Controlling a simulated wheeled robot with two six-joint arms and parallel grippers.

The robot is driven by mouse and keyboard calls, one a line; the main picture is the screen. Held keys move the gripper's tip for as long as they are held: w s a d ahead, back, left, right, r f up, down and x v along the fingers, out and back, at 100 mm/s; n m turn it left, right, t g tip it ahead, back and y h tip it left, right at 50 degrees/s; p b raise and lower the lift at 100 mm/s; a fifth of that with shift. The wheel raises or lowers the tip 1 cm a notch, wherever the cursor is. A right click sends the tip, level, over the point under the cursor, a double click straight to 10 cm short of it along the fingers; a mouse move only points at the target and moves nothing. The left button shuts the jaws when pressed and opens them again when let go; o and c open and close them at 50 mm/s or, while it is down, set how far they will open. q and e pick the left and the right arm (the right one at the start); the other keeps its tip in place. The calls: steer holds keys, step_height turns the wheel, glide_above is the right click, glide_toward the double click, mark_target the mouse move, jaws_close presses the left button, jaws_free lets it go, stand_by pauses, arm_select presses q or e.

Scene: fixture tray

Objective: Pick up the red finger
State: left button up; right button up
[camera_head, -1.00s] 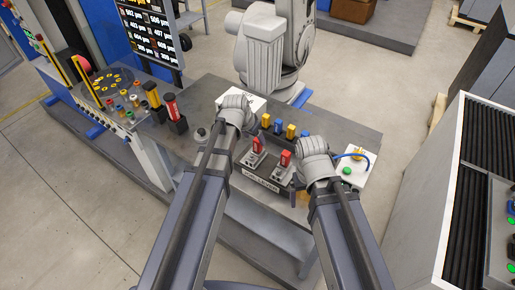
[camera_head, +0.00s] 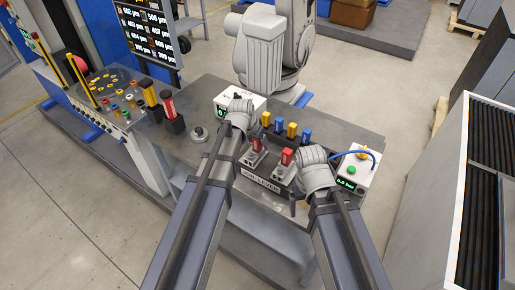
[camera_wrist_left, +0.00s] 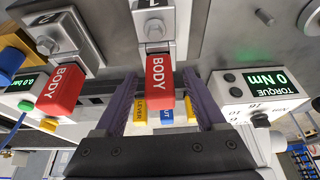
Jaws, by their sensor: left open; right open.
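Two red blocks marked BODY stand in grey holders on the fixture, the left one (camera_head: 257,144) and the right one (camera_head: 286,157). In the left wrist view one red block (camera_wrist_left: 160,82) shows between my left gripper's purple fingers (camera_wrist_left: 158,92), which are apart. I cannot tell whether they touch it. The other red block (camera_wrist_left: 61,90) is left of the fingers there. In the head view my left gripper (camera_head: 243,128) is just above and behind the left block. My right gripper (camera_head: 299,190) is beside the right block; its fingers are hard to see. A black-and-red piece (camera_head: 170,108) stands at the left.
Yellow and blue pieces (camera_head: 291,130) stand in a row behind the blocks. A torque box (camera_head: 223,110) is at the back left and a box with a green button (camera_head: 352,171) at the right. A yellow-topped black piece (camera_head: 149,94) stands near the left edge.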

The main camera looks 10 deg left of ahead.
arm_select(q)
jaws_close()
stand_by(0.5)
